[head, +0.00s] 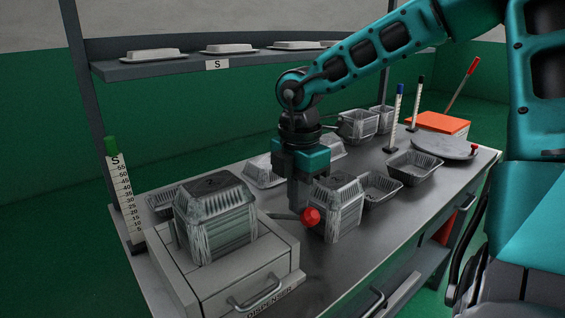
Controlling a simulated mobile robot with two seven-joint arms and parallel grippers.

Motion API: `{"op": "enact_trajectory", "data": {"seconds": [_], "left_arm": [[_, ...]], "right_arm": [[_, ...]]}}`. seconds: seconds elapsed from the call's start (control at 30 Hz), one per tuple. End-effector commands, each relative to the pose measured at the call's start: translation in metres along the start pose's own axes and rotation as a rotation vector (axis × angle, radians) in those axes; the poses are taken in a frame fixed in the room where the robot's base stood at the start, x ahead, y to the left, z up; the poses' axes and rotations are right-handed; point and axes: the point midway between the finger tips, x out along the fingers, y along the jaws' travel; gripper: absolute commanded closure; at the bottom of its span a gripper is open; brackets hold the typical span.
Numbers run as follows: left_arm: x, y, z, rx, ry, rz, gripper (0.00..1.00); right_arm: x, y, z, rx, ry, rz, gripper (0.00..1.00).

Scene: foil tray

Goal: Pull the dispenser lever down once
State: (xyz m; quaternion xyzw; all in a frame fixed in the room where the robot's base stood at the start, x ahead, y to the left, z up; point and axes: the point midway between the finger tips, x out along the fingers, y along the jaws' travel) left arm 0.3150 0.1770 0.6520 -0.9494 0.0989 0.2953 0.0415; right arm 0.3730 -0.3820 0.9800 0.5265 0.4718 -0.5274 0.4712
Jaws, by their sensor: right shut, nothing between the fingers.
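The dispenser (215,285) is a grey box at the front left of the table, with a "DISPENSER" label and a drawer handle on its front. A stack of foil trays (215,222) sits on top of it. Its lever is a dark rod with a red ball knob (310,217), sticking out to the right side of the dispenser. My right gripper (298,200) points down just above and behind the red knob, shut and empty. Whether its fingertips touch the lever I cannot tell. My left gripper is not in view.
A foil tray stack (338,210) stands right beside the knob. More foil trays (412,166) lie across the table, near a round plate (445,147) and an orange-topped box (437,123). A ruler post (123,198) stands at left. A shelf (180,64) runs behind.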

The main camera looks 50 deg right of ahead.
Motion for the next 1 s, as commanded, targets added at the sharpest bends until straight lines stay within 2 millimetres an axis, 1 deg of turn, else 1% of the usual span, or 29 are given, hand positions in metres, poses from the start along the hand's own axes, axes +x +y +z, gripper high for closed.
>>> {"op": "enact_trajectory", "data": {"seconds": [0.47, 1.0], "left_arm": [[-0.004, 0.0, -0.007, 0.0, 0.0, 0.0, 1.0], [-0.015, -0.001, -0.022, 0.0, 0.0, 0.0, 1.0]], "right_arm": [[-0.026, 0.041, 0.0, 0.0, -0.001, 0.0, 1.0], [-0.056, 0.087, 0.0, 0.0, -0.001, 0.0, 1.0]]}}
